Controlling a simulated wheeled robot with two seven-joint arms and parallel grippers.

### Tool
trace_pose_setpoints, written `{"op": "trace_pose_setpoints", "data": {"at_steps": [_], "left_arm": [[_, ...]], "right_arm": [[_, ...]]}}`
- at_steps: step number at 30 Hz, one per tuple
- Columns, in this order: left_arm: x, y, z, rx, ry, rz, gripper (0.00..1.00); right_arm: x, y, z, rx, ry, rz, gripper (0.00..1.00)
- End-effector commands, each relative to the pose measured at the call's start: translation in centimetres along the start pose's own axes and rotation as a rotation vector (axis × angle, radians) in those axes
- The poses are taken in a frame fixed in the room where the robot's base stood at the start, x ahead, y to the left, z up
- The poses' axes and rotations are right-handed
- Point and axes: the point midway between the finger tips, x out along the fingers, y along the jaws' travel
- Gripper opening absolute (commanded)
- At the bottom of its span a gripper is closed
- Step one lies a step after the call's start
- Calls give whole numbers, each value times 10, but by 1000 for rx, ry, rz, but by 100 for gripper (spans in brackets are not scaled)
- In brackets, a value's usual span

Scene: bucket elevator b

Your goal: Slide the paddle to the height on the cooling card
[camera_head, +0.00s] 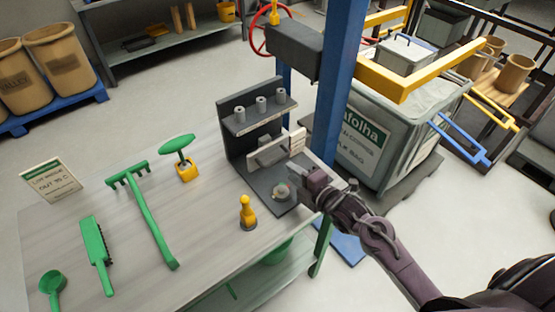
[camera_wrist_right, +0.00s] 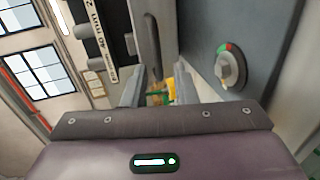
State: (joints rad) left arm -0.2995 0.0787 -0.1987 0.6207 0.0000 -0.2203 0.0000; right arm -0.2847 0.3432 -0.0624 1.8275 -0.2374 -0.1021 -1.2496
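The cooling card (camera_head: 52,183) stands at the left end of the bench; its small print is hard to read, and its larger line looks like "70 C". A dark stand (camera_head: 237,130) at the bench's right end carries a grey paddle-like block (camera_head: 270,153) beside a pale scale strip (camera_head: 297,141). The strip with numbers (camera_wrist_right: 100,40) also shows in the right wrist view, beside a grey upright bar (camera_wrist_right: 146,38). My right gripper (camera_head: 306,187) is at the stand's right front. Its fingers (camera_wrist_right: 158,92) are apart in the wrist view, the bar's end close beyond them. My left gripper is out of view.
A round knob (camera_head: 282,190) sits on the stand's base; a knob with a red and green mark (camera_wrist_right: 231,68) shows in the wrist view. A yellow-topped piece (camera_head: 246,212) stands in front. Green tools, including a rake (camera_head: 147,215), lie left. A blue post (camera_head: 340,80) rises behind.

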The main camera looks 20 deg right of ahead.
Motion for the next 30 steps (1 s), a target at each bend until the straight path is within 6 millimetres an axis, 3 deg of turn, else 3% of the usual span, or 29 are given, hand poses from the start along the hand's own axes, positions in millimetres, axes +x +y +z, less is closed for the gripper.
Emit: {"op": "trace_pose_setpoints", "data": {"at_steps": [5,12,18,29,30], "left_arm": [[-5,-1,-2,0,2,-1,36],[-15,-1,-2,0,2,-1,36],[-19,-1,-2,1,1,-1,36],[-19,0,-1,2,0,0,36],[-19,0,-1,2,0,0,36]], "right_arm": [[14,6,1,-28,8,22,26],[52,8,0,-25,8,21,26],[73,5,0,-25,8,19,26],[78,4,0,-27,8,17,26],[78,4,0,-27,8,17,22]]}}
